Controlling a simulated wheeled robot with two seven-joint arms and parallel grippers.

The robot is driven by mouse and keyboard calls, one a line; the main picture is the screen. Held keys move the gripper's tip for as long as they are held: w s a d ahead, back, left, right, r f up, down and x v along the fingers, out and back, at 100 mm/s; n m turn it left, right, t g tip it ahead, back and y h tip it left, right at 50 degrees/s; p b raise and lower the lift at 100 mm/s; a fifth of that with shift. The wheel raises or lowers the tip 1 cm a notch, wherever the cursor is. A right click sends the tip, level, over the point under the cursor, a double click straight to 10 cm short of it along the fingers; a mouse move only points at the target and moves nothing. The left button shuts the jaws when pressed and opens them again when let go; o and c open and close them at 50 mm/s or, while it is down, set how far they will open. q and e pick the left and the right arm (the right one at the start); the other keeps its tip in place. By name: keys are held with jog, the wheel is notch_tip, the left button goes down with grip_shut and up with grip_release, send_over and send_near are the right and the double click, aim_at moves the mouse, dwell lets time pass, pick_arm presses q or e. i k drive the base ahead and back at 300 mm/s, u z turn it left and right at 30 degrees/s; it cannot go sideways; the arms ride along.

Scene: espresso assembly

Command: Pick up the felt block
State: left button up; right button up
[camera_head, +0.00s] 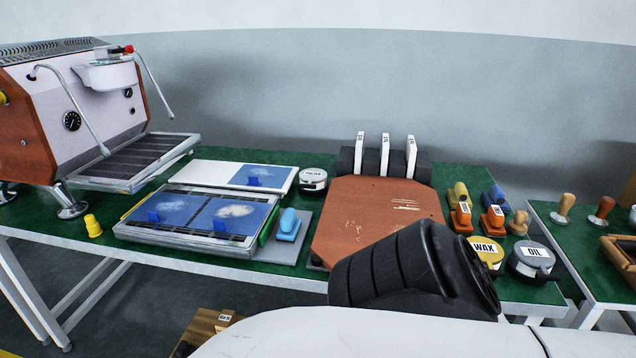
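No block in the camera_head view is legibly marked as felt, so I cannot tell which is the felt block. Two orange blocks with white labels stand at the table's right part, the left one (462,216) and the right one (493,219). Behind them lie an olive-yellow block (457,194) and a dark blue block (494,197). A light blue rounded block (288,223) sits on a grey pad (292,248) left of the brown panel. Neither of my grippers is in view; a black ribbed part and a white link, seemingly of my arm, cover the bottom middle.
The espresso machine (75,110) stands at the left. A brown panel (375,207) leans before a black rack (346,160) with white-topped pieces. WAX (487,251) and OIL (531,259) tins stand at the front right edge. Blue-covered trays (130,231) fill the middle left.

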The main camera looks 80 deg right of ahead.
aim_at(290, 225)
jog(key=k, duration=0.15)
jog(key=z, duration=1.25)
